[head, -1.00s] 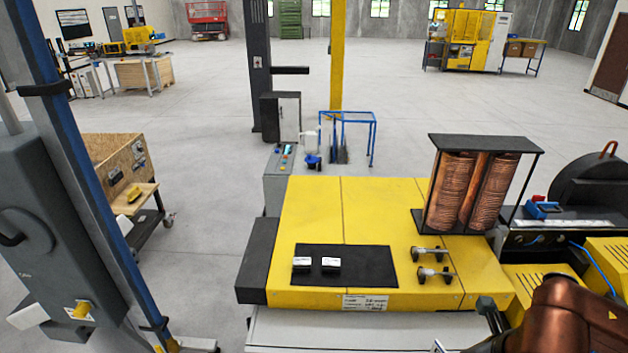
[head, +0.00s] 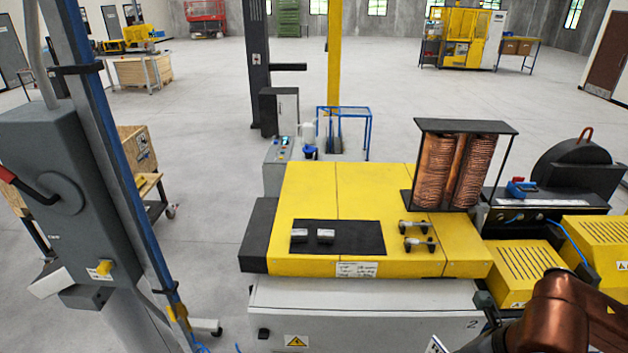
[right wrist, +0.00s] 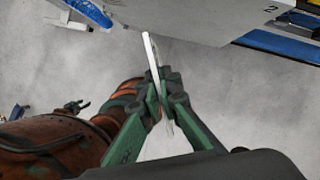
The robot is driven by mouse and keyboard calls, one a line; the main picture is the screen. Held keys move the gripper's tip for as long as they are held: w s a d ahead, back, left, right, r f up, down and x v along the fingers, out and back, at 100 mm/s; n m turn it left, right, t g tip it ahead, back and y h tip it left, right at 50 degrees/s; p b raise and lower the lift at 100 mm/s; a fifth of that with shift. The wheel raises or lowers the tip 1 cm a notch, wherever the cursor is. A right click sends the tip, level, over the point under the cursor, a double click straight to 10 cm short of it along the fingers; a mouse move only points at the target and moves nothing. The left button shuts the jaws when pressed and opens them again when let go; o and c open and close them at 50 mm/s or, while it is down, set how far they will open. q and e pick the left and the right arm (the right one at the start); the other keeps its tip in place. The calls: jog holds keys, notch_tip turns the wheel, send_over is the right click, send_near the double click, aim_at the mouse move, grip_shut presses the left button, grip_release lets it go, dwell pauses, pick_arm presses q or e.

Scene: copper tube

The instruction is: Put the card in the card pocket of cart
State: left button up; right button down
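My right gripper (right wrist: 161,95) has green fingers, shut on a thin white card (right wrist: 150,52). The card shows nearly edge-on, projecting beyond the fingertips toward the top of the right wrist view. The grey-white cart-like base (head: 365,315) marked 2 stands in front, under a yellow top. Its lower side also shows in the right wrist view (right wrist: 215,22), apart from the card. I cannot make out a card pocket. My left gripper is not identifiable.
The yellow top (head: 310,200) holds a black mat (head: 350,240) with two small silver pieces, two metal handles (head: 418,243) and a copper coil rack (head: 463,170). A grey column (head: 65,200) stands left. Open floor lies between it and the base.

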jog(key=w+d+f+n+g+y+b, duration=0.1)
jog(key=w+f+n+g+y+b, duration=0.1)
jog(key=w+f+n+b, duration=0.45)
pick_arm(q)
notch_tip(320, 180, down, 15)
jog(key=b, duration=0.8)
jog(key=shift+w, duration=0.1)
jog(key=shift+c, duration=0.7)
pick_arm(e)
jog(key=w+a+f+n+g+h, duration=0.1)
jog(key=w+a+f+n+g, duration=0.1)
jog(key=f+n, duration=1)
jog(key=w+a+f+n+g+h, duration=0.2)
jog(key=a+f+n+g, duration=0.2)
jog(key=f+n, duration=0.9)
jog(key=a+f, duration=0.1)
jog(key=a, duration=0.2)
jog(key=shift+a+f+g+h, duration=0.15)
jog(key=shift+f+g+h, duration=0.15)
jog(key=shift+g, duration=0.1)
